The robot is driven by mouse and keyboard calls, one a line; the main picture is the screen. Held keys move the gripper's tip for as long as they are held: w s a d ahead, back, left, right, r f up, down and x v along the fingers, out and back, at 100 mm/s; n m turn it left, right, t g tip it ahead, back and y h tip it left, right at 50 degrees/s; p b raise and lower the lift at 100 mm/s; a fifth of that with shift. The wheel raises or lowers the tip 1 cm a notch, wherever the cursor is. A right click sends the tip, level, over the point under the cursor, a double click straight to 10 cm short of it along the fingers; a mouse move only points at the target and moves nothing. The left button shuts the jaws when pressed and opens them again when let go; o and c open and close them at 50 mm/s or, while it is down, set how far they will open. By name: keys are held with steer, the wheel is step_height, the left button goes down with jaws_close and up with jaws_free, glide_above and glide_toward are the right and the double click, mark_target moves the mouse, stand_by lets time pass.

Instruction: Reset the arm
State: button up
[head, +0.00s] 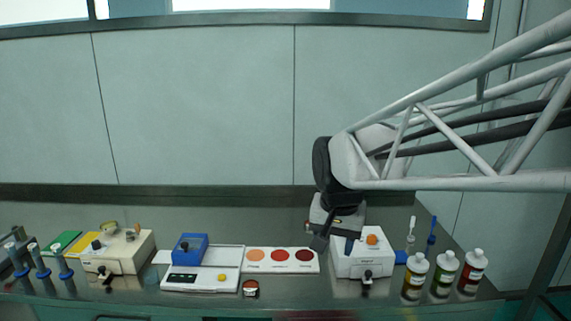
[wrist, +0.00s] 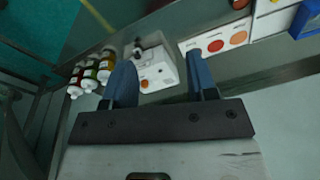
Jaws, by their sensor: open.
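A blue box (head: 190,248) sits on a white scale-like device (head: 202,283). A card with coloured discs (head: 318,266) lies mid-bench. Several bottles (head: 444,274) stand right of the white machine.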

steer(key=s+d+f+n, duration=0.1)
steer(key=s+d, duration=0.3)
steer(key=s, duration=0.5)
steer(key=s+d+f+n, duration=0.1)
steer(key=s+d+f, duration=0.3)
steer(key=s, duration=0.4)
steer(key=shift+s+d+f+n+t, duration=0.2)
steer(key=shift+s+d+n+t, duration=0.2)
steer(key=shift+d, duration=0.15)
steer(key=shift+w, duration=0.1)
stand_by(1.6)
